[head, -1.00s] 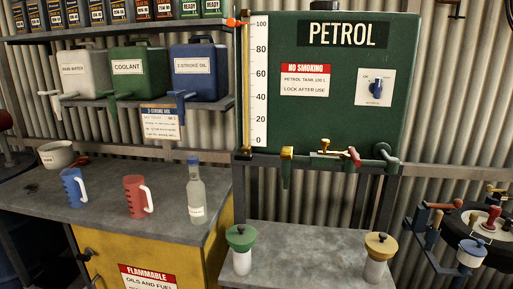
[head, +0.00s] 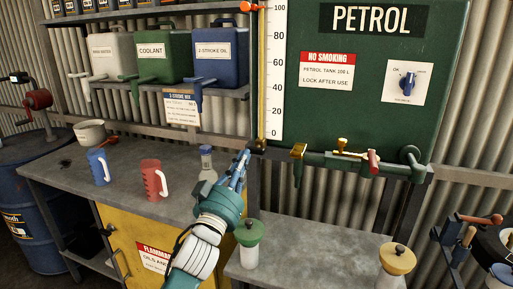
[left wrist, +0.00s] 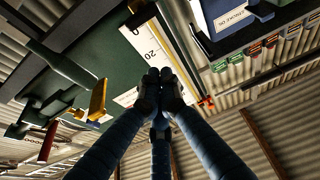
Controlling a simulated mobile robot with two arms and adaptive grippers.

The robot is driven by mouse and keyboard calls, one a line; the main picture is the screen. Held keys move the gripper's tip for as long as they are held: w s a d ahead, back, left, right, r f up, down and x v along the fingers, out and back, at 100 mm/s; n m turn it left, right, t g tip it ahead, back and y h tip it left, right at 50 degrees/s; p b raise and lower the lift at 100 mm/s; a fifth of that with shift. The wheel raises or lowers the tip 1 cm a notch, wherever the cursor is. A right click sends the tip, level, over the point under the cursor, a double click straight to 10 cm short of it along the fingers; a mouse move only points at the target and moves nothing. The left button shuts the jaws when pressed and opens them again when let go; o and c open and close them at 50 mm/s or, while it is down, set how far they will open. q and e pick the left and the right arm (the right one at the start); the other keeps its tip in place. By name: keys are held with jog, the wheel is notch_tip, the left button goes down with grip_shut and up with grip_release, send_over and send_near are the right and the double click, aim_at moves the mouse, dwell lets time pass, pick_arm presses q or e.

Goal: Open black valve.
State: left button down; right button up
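The green petrol tank (head: 385,80) stands at the upper right, with a white scale and sight tube on its left edge. A small dark fitting (head: 258,146) at the foot of this tube looks like the black valve. A dark piece (left wrist: 141,16) at the scale's end in the left wrist view may be the same. My left gripper (head: 241,158) points up, just left of and below this fitting, apparently apart from it. In the left wrist view its fingertips (left wrist: 161,76) are together and empty, in front of the scale. My right gripper is out of view.
A pipe under the tank carries yellow (head: 299,152), brass and red (head: 373,160) levers, right of the gripper. A bottle (head: 206,163) stands close behind my left arm.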

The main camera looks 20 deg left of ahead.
pick_arm(q)
jog(key=shift+d, duration=0.15)
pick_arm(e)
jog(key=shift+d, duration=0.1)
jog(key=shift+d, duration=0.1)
pick_arm(q)
notch_tip(320, 180, up, 3)
jog(key=p, duration=0.3)
send_over(256, 148)
jog(key=s, duration=0.3)
jog(key=shift+w+d+f, duration=0.15)
jog(key=shift+d+f, duration=0.05)
jog(key=shift+f, duration=0.8)
jog(key=shift+w+d+f, duration=0.1)
jog(key=shift+d+f, duration=0.05)
jog(key=shift+f, duration=0.8)
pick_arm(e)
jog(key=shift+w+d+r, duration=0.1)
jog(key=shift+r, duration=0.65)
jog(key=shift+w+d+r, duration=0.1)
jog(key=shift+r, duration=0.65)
pick_arm(q)
jog(key=shift+a+m, duration=0.1)
jog(key=shift+m, duration=0.2)
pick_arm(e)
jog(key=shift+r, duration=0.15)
